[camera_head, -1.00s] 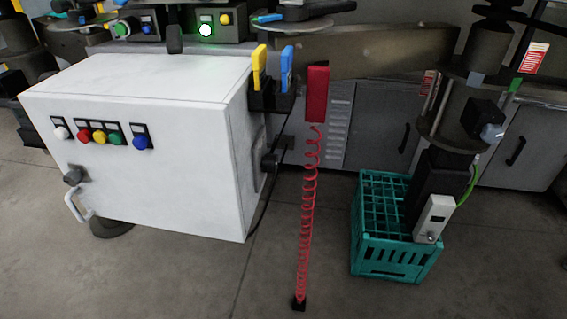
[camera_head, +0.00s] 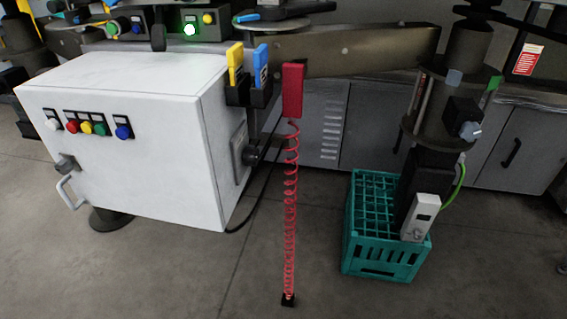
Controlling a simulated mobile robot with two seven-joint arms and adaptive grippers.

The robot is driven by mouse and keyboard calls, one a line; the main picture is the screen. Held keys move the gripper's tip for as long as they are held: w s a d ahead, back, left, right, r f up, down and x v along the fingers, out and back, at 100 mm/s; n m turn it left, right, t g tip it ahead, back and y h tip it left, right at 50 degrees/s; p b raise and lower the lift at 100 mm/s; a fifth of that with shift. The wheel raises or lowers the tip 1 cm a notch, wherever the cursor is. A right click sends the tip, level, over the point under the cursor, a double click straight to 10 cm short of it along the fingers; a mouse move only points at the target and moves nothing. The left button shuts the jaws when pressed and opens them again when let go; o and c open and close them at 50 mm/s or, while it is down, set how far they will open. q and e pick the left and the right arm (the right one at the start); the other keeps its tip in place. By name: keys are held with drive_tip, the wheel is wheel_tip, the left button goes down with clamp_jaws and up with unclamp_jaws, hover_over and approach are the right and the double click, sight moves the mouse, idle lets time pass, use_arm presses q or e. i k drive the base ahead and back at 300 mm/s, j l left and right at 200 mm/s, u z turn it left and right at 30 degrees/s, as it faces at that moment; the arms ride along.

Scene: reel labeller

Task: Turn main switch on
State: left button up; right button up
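A white cabinet (camera_head: 130,150) stands at the left. On its right side face is a grey plate with a dark rotary knob (camera_head: 250,154), seen edge-on, which looks like the main switch. I cannot read its on or off position. The cabinet's front also has a grey knob (camera_head: 66,164) at its left edge, above a white handle (camera_head: 72,192). A row of white, red, yellow, green and blue buttons (camera_head: 86,127) is on the front. Neither of my grippers is in view.
A red coiled cord (camera_head: 291,215) hangs from a red holder (camera_head: 293,90) right of the cabinet. A teal crate (camera_head: 385,258) stands on the floor further right, below a dark column. A green light (camera_head: 190,30) glows at the back. The front floor is clear.

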sight(250, 157)
drive_tip(key=k+l, duration=0.1)
drive_tip(key=l, duration=0.3)
drive_tip(key=k+l+z, duration=0.1)
drive_tip(key=l, duration=0.25)
drive_tip(key=k+l, duration=0.15)
drive_tip(key=l, duration=0.25)
drive_tip(key=k+l+z, duration=0.1)
drive_tip(key=l, duration=0.25)
